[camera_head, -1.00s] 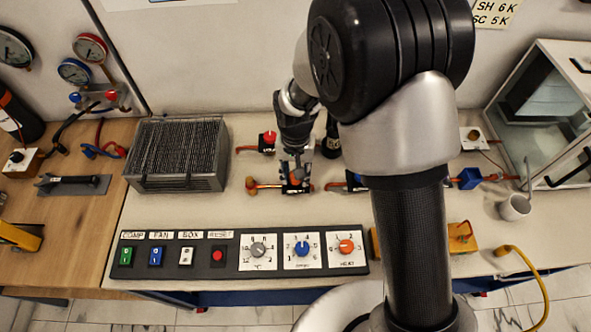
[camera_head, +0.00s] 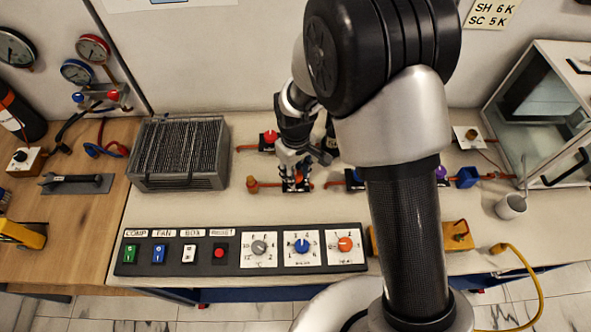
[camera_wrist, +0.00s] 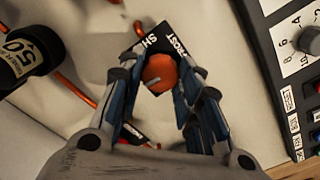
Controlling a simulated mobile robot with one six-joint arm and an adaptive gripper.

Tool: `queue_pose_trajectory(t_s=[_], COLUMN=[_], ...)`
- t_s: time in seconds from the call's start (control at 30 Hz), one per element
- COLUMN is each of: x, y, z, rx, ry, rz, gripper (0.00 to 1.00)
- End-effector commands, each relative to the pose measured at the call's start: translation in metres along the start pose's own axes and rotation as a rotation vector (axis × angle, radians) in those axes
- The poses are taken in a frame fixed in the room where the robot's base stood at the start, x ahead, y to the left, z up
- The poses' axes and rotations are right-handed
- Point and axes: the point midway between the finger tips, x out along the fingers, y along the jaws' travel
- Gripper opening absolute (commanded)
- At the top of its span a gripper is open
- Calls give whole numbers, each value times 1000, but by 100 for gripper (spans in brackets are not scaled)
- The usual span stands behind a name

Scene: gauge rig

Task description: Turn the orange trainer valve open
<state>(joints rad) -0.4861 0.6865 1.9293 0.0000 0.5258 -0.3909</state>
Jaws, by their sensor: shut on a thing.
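The orange trainer valve knob (camera_wrist: 160,73) shows in the wrist view as a round orange cap with a pale mark. It sits on a dark block with white lettering, of which "FROST" can be read. My gripper (camera_wrist: 162,74) has its two fingers on either side of the knob, shut on it. In the head view my gripper (camera_head: 294,178) points down at the valve on the pipe line, and its fingers hide most of the valve. How far the valve is turned cannot be told.
A red-knobbed valve (camera_head: 269,137) stands just behind my gripper. A finned grey unit (camera_head: 181,153) is to the left. The control panel (camera_head: 212,270) with buttons and dials lies in front.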

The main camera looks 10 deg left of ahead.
Motion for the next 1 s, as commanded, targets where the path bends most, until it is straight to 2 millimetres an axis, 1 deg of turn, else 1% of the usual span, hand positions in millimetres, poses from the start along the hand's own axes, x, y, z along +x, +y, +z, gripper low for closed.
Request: queue_pose_trajectory(t_s=[0.3, 0.8, 0.83, 1.0], x=[0, 0, 0, 0], y=[0, 0, 0, 0], z=[0, 0, 0, 0], rx=[-100, -115, -115, -114], ry=[0, 0, 0, 0], rz=[0, 0, 0, 0], gripper=[8, 8, 34, 45])
